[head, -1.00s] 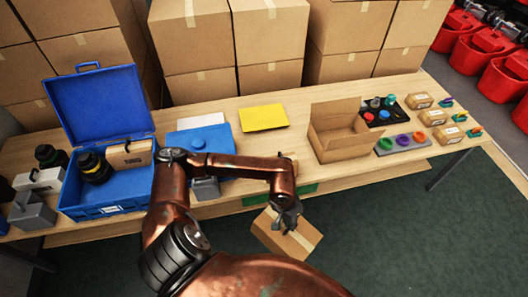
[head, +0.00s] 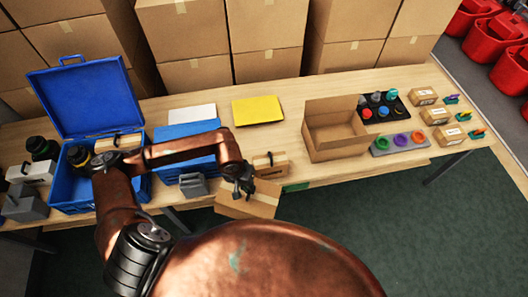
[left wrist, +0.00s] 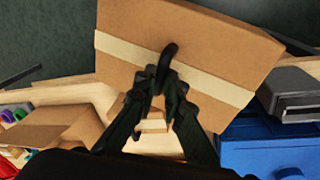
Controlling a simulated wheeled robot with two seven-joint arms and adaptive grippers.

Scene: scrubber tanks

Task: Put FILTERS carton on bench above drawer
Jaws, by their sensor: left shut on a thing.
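My left gripper (head: 244,188) is shut on a brown cardboard carton (head: 262,204) with a pale tape strip. In the head view the carton is tilted at the bench's front edge, overlapping the edge and the floor beyond. In the left wrist view the fingers (left wrist: 166,75) grip the carton (left wrist: 215,55) near its tape. No lettering on it is readable. The wooden bench (head: 225,118) runs across the view. A sliver of green front (head: 296,187), possibly the drawer, shows under the bench edge, mostly hidden by the carton. My right gripper is out of view.
A small tan box (head: 271,165) stands on the bench right behind the carton. A grey holder (head: 194,184) and blue box (head: 186,150) are left of it. An open cardboard box (head: 335,130) is to the right. A yellow folder (head: 258,110) lies behind.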

